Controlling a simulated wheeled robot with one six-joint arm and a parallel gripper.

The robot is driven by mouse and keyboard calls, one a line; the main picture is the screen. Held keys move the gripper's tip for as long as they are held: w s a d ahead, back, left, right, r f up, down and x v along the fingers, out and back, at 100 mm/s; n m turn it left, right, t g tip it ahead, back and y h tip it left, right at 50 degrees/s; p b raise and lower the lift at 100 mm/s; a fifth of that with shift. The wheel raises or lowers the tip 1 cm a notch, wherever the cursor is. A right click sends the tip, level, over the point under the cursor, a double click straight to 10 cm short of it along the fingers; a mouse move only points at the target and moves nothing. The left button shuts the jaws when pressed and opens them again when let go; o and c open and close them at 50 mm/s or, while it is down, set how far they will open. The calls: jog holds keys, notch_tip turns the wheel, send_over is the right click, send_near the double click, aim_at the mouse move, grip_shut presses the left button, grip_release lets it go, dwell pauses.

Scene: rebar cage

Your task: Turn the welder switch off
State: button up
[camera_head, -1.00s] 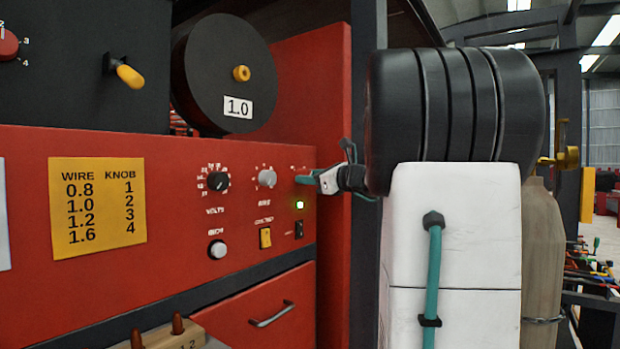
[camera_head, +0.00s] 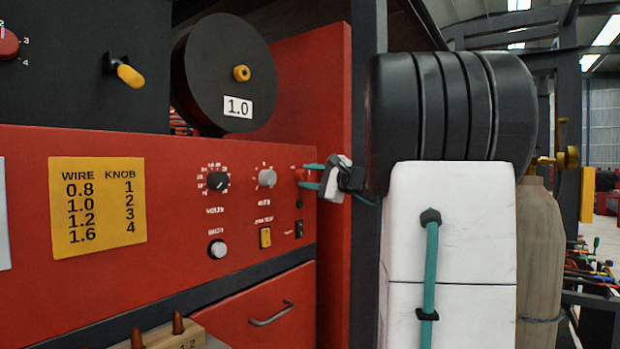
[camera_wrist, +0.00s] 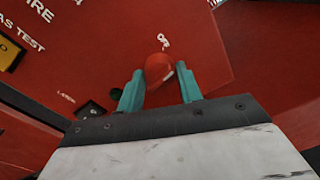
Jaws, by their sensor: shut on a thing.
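The welder switch is a small red knob on the red front panel, at the top right of the controls in the head view (camera_head: 303,175) and centred in the wrist view (camera_wrist: 157,69). My gripper (camera_head: 307,176) is at the knob, its teal fingers one above the other in the head view. In the wrist view, my gripper (camera_wrist: 161,87) has one finger on each side of the knob and is shut on it. The small round indicator light (camera_head: 299,203) below the knob is dark.
A black dial (camera_head: 217,181), a grey knob (camera_head: 267,178), a yellow switch (camera_head: 265,237) and a black rocker switch (camera_head: 299,229) sit close by on the panel. A dark post (camera_head: 367,70) stands right of the panel. A drawer with a handle (camera_head: 271,314) is below.

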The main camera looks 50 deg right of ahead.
jog(key=n, duration=0.6)
jog(key=shift+f, duration=0.2)
jog(key=shift+d+n+y, duration=0.1)
jog(key=shift+n+y, duration=0.2)
jog(key=shift+n, duration=0.2)
jog(key=o, duration=1)
jog(key=shift+r, duration=0.1)
jog(key=shift+c, duration=0.2)
jog(key=s, duration=0.8)
jog(key=shift+d+f, duration=0.25)
jog(key=shift+d, duration=0.05)
jog(key=shift+w, duration=0.1)
